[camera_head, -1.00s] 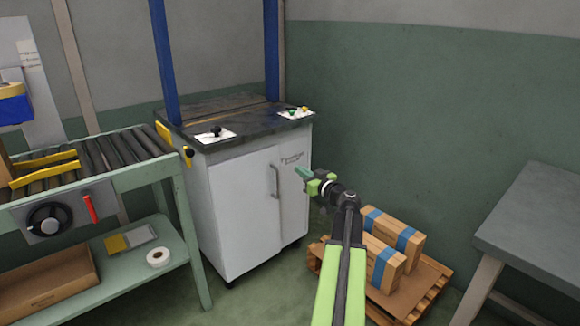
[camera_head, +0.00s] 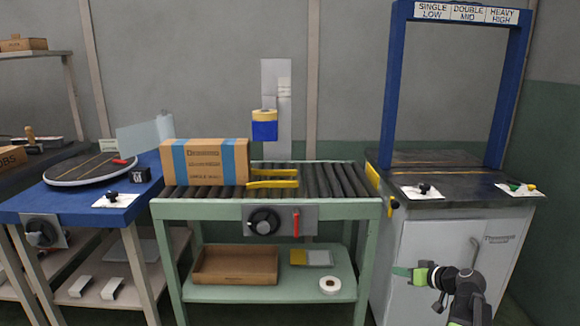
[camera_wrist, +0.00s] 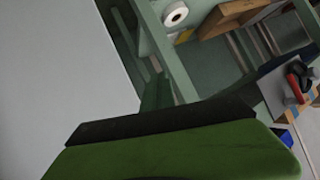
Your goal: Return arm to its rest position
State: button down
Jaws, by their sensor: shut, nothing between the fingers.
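My gripper (camera_head: 402,272) is at the lower right of the head view, its green tip pointing left in front of the white cabinet (camera_head: 425,240). It is shut and empty. My arm's black wrist and forearm run down to the bottom edge of the head view. In the wrist view, the green and black gripper body (camera_wrist: 165,150) fills the bottom, with a pale grey surface on the left. The conveyor stand (camera_wrist: 175,70) shows beyond it, tilted.
The roller conveyor (camera_head: 330,180) carries a taped cardboard box (camera_head: 205,162). Its lower shelf holds an open carton (camera_head: 235,265) and a white tape roll (camera_head: 330,284). A blue table (camera_head: 65,203) stands left. A blue frame (camera_head: 393,90) rises above the cabinet top.

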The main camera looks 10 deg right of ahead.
jog(key=s+a+f+g+p, duration=0.1)
jog(key=s+a+f+g, duration=0.2)
jog(key=a, duration=0.8)
jog(key=a+f+g+p, duration=0.2)
jog(key=a+g, duration=0.2)
jog(key=a, duration=0.7)
jog(key=s+a+f+g+h+p, duration=0.1)
jog(key=s+a+g+h+p, duration=0.2)
jog(key=s+a, duration=0.55)
notch_tip(320, 180, up, 38)
jog(key=a+g+h+p, duration=0.1)
jog(key=p, duration=3.6)
jog(key=shift+w+f+g, duration=0.15)
jog(key=shift+f+g, duration=0.05)
jog(key=shift+g, duration=0.2)
